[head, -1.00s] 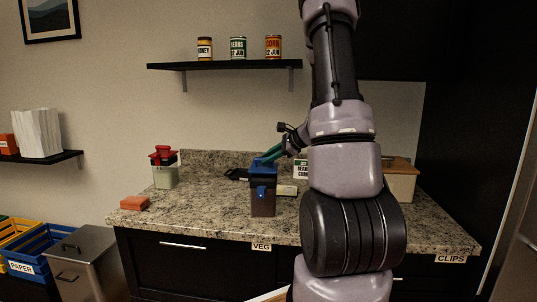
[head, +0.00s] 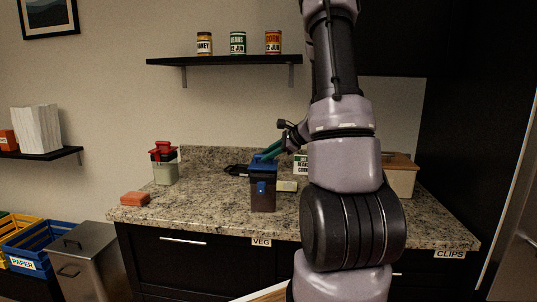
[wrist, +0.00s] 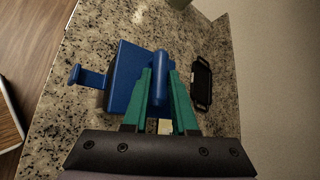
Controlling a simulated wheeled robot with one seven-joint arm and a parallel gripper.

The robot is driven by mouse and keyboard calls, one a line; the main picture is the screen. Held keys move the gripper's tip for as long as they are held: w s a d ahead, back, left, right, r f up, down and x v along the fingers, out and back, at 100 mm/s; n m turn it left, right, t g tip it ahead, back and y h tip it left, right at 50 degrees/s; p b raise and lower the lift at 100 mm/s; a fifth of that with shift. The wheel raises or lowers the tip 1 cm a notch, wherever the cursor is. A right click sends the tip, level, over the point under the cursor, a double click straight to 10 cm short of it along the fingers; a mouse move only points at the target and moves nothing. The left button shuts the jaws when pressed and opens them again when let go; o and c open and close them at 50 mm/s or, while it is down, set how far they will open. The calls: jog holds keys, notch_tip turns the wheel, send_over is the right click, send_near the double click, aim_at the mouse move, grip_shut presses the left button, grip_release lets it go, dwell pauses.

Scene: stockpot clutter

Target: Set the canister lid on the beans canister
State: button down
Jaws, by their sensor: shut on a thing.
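The canister lid (head: 262,166) is blue, with a raised bar handle (wrist: 159,68). My gripper (head: 268,155) has teal fingers, which also show in the wrist view (wrist: 160,92), and is shut on the handle from above. The lid is at the top of a clear canister (head: 262,199) with dark brown contents, which I take as the beans canister. The canister stands upright near the counter's front edge, with a blue clip (head: 261,187) on its front. The lid looks level and lined up; whether it is fully seated I cannot tell. In the wrist view it hides the canister's opening.
A red-topped canister (head: 164,170) and an orange-red block (head: 135,198) are on the left of the granite counter (head: 210,205). A black item (wrist: 201,82) lies behind the canister. A labelled container (head: 300,165) and a wooden-lidded box (head: 402,180) stand behind, partly hidden by my arm.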

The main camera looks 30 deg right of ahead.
jog(key=shift+f, duration=0.65)
jog(key=c, duration=0.6)
grip_release()
jog(key=v, duration=1.1)
jog(key=s+a+r+n+g, duration=0.2)
jog(key=s+a+r+n, duration=0.2)
jog(key=a, duration=0.3)
jog(key=s+a+r+n+g, duration=0.2)
jog(key=s+a+r+n, duration=0.25)
jog(key=a, duration=0.35)
jog(key=s+a+r+n+h, duration=0.1)
jog(key=s+n, duration=0.2)
jog(key=s+a+r+n+t+h, duration=0.1)
jog(key=s+a+r+n, duration=0.1)
jog(key=s+n, duration=0.1)
jog(key=s+a+r+n+h, duration=0.2)
jog(key=s+n, duration=0.1)
jog(key=s, duration=0.2)
jog(key=shift+a+t, duration=0.2)
jog(key=shift+t, duration=0.2)
